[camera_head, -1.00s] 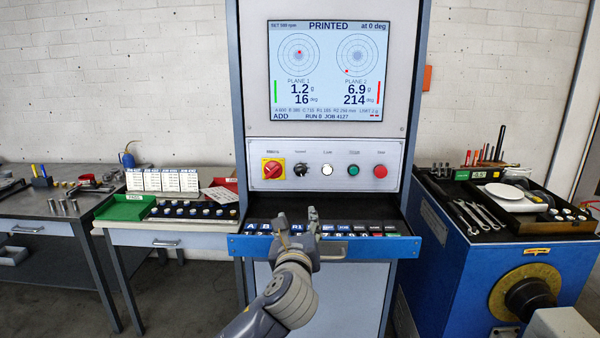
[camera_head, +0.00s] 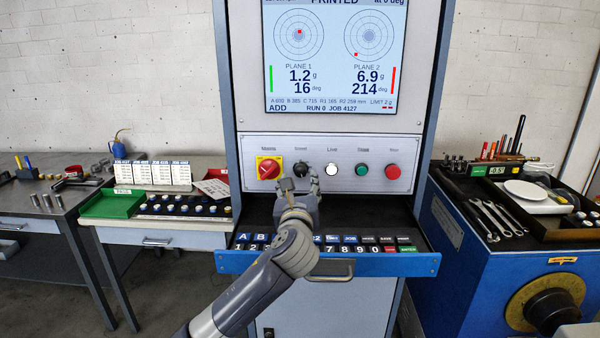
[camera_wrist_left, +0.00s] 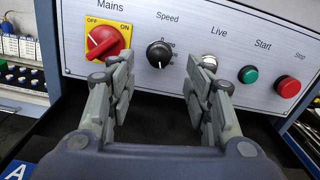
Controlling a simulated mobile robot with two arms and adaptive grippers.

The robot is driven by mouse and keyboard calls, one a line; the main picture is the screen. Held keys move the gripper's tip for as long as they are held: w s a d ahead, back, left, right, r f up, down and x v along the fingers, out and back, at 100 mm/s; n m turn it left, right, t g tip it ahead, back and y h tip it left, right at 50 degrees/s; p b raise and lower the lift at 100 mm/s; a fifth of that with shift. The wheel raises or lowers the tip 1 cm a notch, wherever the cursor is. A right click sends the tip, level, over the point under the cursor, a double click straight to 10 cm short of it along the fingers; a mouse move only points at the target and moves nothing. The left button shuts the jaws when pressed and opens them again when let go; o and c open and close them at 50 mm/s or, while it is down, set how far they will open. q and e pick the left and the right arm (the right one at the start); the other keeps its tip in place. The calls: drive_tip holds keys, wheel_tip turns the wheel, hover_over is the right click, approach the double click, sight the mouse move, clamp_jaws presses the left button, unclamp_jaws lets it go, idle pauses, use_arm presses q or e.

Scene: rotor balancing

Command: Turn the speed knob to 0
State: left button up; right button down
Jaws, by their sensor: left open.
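The speed knob (camera_wrist_left: 159,54) is a round black knob with a pale pointer mark, under the label "Speed" on the grey control panel. In the head view the speed knob (camera_head: 300,169) shows just above my left gripper (camera_head: 299,186). In the left wrist view my left gripper (camera_wrist_left: 160,84) is open, its fingers spread to either side below the knob. The knob is ahead of the fingertips, and nothing is between the fingers. The exact number that the pointer marks is too small to read. My right gripper is not in view.
Left of the knob is the red Mains switch (camera_wrist_left: 103,40) on a yellow plate. To the right are the Live lamp (camera_wrist_left: 209,62), the green Start button (camera_wrist_left: 248,74) and the red Stop button (camera_wrist_left: 289,87). A keyboard drawer (camera_head: 330,263) juts out below the panel.

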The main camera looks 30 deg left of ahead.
sight(300, 171)
use_arm(q)
drive_tip(key=x, duration=0.3)
drive_tip(key=shift+w+a+f, duration=0.1)
drive_tip(key=shift+w+a, duration=0.1)
drive_tip(key=shift+w, duration=0.05)
drive_tip(key=x, duration=0.2)
drive_tip(key=shift+w+a+p, duration=0.2)
drive_tip(key=shift+w+p, duration=0.1)
drive_tip(key=shift+p, duration=0.05)
drive_tip(key=shift+w, duration=0.2)
drive_tip(key=shift+a+f, duration=0.1)
drive_tip(key=shift+c, duration=0.6)
drive_tip(key=c, duration=0.9)
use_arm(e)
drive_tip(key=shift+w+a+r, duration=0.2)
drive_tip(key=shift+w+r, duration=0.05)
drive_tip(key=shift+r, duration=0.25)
